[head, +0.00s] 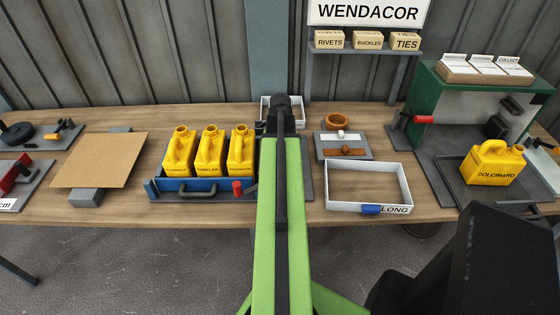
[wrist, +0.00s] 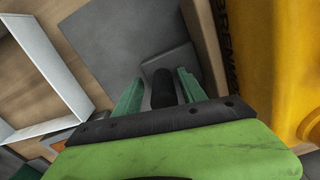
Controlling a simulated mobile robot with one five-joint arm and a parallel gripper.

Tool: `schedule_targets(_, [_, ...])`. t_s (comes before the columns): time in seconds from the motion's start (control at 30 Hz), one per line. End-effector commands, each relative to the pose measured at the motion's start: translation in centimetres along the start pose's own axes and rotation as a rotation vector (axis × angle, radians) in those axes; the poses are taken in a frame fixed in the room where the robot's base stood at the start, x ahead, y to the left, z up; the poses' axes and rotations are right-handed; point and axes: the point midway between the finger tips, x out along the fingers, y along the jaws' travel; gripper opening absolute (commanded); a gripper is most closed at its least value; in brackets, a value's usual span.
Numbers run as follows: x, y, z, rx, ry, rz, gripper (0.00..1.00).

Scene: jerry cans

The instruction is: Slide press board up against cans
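Three yellow cans (head: 209,150) stand upright in a row in a blue tray (head: 197,186) left of my arm. My gripper (wrist: 158,92) shows two green fingers in the wrist view, apart, with a black handle (wrist: 163,88) between them. A gap shows beside the left finger, and I cannot tell contact on the right. The handle sits by a grey block (wrist: 178,62). A tan board (wrist: 205,45), seemingly the press board, stands between that block and a yellow can (wrist: 268,60). In the head view my arm hides the board and most of my gripper.
A red knob (head: 238,188) is at the tray's front. A white bin (head: 367,185) lies right of my arm, with a grey plate (head: 343,147) behind it. Another yellow can (head: 493,163) stands at far right. A sloped tan panel (head: 100,160) is at left.

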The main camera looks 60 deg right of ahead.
Motion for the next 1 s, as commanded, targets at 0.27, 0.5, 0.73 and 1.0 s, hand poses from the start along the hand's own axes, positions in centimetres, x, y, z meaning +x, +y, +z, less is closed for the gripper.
schedule_targets(0.27, [-0.7, 0.1, 0.0, 0.001, 0.001, 0.000, 0.49])
schedule_targets(0.5, [-4.4, 0.1, 0.0, 0.002, 0.001, 0.000, 0.49])
schedule_targets(0.73, [-9.6, 0.2, 0.0, 0.002, 0.000, 0.000, 0.49])
schedule_targets(1.0, [-15.5, 0.2, 0.0, 0.001, 0.000, 0.000, 0.49])
